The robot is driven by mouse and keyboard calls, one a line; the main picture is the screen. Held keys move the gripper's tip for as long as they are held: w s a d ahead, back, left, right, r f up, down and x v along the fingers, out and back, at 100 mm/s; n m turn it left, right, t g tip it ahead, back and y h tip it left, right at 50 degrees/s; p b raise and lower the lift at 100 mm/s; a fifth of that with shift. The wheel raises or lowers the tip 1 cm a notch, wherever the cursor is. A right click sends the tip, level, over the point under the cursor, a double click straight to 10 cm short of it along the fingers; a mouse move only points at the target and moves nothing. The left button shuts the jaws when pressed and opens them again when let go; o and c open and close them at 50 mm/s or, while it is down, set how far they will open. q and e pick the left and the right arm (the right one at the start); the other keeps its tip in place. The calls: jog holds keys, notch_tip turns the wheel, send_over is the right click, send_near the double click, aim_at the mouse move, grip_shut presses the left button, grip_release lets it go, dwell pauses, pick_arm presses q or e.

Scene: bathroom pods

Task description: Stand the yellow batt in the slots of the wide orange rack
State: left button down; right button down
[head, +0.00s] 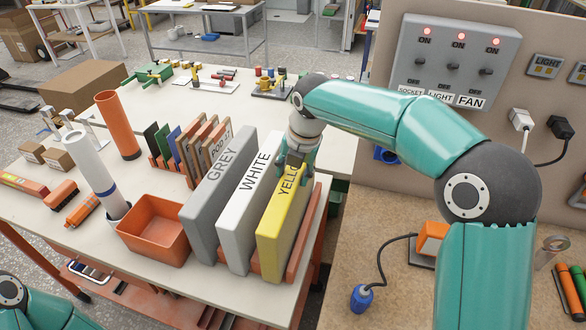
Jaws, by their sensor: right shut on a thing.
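The yellow batt (281,234) stands upright at the right end of a row, beside the white batt (247,202) and the grey batt (212,205). My right gripper (296,160) comes down from above and is shut on the top edge of the yellow batt. The wide orange rack (304,235) shows as an upright orange divider right of the yellow batt and small orange parts between the batts. The yellow batt's bottom edge is low among these dividers, but I cannot tell whether it is fully seated. My left gripper is out of view.
An orange bin (153,240) stands left of the grey batt. A narrower rack with brown boards (205,145) is behind it. The upright switch panel (445,60) and brown worktop (390,220) lie to the right, past a gap.

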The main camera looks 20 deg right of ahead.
jog(key=shift+f, duration=0.35)
jog(key=shift+c, duration=2.2)
grip_release()
